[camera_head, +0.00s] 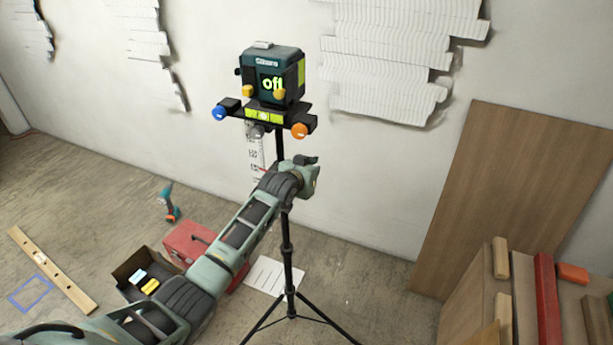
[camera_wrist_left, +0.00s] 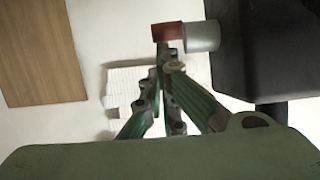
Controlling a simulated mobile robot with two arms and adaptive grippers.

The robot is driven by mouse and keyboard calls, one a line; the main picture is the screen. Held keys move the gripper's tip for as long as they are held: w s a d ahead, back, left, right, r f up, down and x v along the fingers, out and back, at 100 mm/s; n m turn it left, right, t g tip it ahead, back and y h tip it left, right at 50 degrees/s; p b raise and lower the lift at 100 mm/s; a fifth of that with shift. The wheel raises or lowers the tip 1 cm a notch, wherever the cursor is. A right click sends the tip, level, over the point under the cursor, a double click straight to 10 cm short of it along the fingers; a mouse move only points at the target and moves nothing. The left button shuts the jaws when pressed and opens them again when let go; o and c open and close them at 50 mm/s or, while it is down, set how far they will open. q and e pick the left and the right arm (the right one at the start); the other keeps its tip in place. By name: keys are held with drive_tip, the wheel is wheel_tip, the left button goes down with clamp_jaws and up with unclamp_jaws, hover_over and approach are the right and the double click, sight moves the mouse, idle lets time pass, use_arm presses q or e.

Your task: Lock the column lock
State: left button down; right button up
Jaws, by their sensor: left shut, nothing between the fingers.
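A teal laser level (camera_head: 270,75) showing "off" stands on a black tripod (camera_head: 287,245). Its mount has a blue knob (camera_head: 219,113), an orange knob (camera_head: 299,131) and a grey knob (camera_head: 257,131) below a bubble vial. In the left wrist view a grey cylinder (camera_wrist_left: 201,36) with a red end piece (camera_wrist_left: 168,31) sticks out of a black body. It may be the column lock; I cannot tell for sure. My left gripper (camera_wrist_left: 164,56) is shut and empty, its tips just below the red piece; contact is unclear. My right gripper is out of view.
A white scale (camera_head: 254,150) stands beside the tripod column. A red toolbox (camera_head: 188,242), an open black box (camera_head: 137,277) and a drill (camera_head: 168,202) are on the floor. A wooden board (camera_head: 510,190) leans on the right wall.

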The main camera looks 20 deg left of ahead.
use_arm(q)
drive_tip(key=shift+w+f, duration=0.2)
drive_tip(key=shift+w, duration=0.05)
drive_tip(key=g, duration=0.1)
drive_tip(key=w+f+g+p, duration=0.1)
drive_tip(key=shift+f+g, duration=0.15)
drive_tip(key=shift+g, duration=0.15)
drive_tip(key=shift+f+g, duration=0.2)
drive_tip(key=shift+g, duration=0.1)
drive_tip(key=shift+d+f+g, duration=0.1)
drive_tip(key=shift+f+g, duration=0.15)
drive_tip(key=shift+g, duration=0.25)
drive_tip(key=shift+f, duration=0.4)
drive_tip(key=shift+s+f, duration=0.1)
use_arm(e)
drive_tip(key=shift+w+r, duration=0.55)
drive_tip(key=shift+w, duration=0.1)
use_arm(q)
drive_tip(key=shift+f, duration=0.1)
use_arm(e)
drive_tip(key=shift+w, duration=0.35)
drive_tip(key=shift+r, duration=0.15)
